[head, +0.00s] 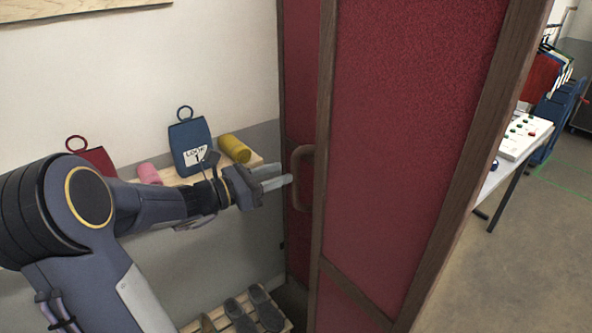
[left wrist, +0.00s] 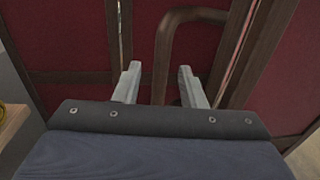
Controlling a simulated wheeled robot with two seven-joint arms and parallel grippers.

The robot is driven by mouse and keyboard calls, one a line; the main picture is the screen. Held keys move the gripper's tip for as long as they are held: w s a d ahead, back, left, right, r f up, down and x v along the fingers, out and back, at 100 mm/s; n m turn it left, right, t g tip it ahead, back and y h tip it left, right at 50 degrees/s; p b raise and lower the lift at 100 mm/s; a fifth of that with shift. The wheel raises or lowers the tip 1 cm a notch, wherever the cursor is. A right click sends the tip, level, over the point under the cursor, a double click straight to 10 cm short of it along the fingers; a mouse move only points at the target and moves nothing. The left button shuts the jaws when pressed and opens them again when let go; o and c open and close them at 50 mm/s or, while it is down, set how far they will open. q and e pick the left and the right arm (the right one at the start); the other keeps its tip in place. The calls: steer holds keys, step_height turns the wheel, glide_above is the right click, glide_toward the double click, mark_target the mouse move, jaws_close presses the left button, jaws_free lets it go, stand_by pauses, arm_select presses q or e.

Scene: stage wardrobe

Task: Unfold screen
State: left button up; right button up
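The folding screen (head: 405,130) has red panels in dark wooden frames and stands upright at the centre and right of the head view, its panels at an angle to each other. A brown D-shaped handle (head: 298,165) is on its frame. My left gripper (head: 283,176) is open just left of the handle in the head view, apart from it as far as I can tell. In the left wrist view the open fingers (left wrist: 158,86) point at the screen, with the handle (left wrist: 162,50) beyond and between them. My right gripper is not in view.
A wall shelf (head: 185,178) with a blue tag (head: 190,145), a red tag (head: 93,160), a pink roll (head: 149,173) and a yellow roll (head: 234,148) is behind my left arm. Shoes (head: 254,308) sit on a low rack below. A table with a white button panel (head: 524,136) stands right.

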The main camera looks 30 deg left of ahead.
mark_target(295, 197)
arm_select(q)
steer(key=x, duration=0.5)
steer(key=shift+d+r+p, duration=0.1)
steer(key=shift+d+p, duration=0.05)
steer(key=shift+p, duration=0.25)
jaws_close()
